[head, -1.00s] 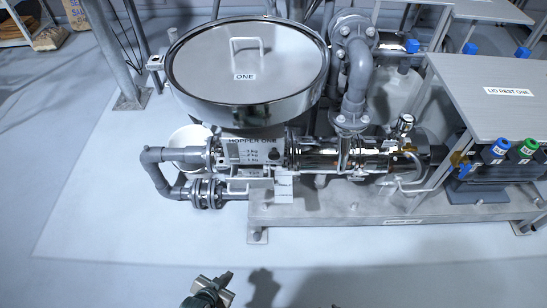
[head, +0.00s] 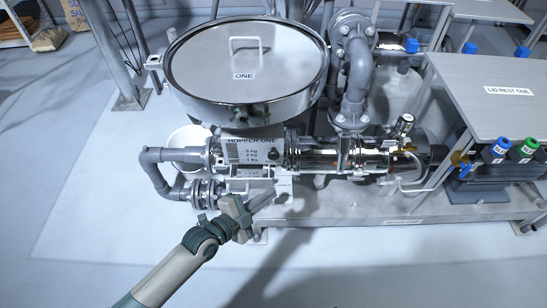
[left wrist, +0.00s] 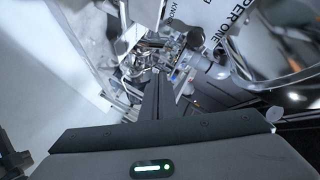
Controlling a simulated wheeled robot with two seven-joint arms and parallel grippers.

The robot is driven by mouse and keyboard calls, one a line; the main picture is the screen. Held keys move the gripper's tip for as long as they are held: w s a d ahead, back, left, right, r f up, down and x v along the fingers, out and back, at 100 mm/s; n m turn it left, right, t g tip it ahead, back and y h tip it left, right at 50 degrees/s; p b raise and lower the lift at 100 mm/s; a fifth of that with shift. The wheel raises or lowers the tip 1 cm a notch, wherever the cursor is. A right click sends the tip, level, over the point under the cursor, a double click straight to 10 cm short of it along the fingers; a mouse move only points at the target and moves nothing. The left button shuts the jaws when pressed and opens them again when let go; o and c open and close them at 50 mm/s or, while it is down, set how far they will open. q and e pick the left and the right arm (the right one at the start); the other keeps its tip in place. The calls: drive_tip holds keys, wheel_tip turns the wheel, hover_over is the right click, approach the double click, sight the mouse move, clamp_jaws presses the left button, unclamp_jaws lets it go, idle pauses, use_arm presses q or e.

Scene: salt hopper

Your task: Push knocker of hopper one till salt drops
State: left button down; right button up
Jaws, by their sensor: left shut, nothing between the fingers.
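Hopper one is a round steel hopper (head: 248,103) with a flat lid labelled ONE (head: 215,65). Its sign reading HOPPER ONE (head: 246,150) is on the front below, and shows tilted in the left wrist view (left wrist: 213,38). A white plate (left wrist: 172,14) in the left wrist view carries lettering that starts KNOC. The knocker itself I cannot make out clearly. My left gripper (head: 272,193) is shut and empty, in front of and below the sign, over the front edge of the pipework. Its dark fingers also show in the left wrist view (left wrist: 160,85); whether they touch anything I cannot tell.
Grey pipes (head: 168,180) bend around the left of the hopper's base. A steel base frame (head: 350,205) runs to the right. The front floor is open.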

sight(274, 153)
use_arm(q)
drive_tip(key=shift+d+r+m, duration=0.3)
drive_tip(key=shift+r+m, duration=0.2)
drive_tip(key=shift+r, duration=0.25)
drive_tip(key=shift+w, duration=0.15)
use_arm(e)
drive_tip(key=shift+d+f, duration=0.1)
drive_tip(key=shift+f, duration=0.05)
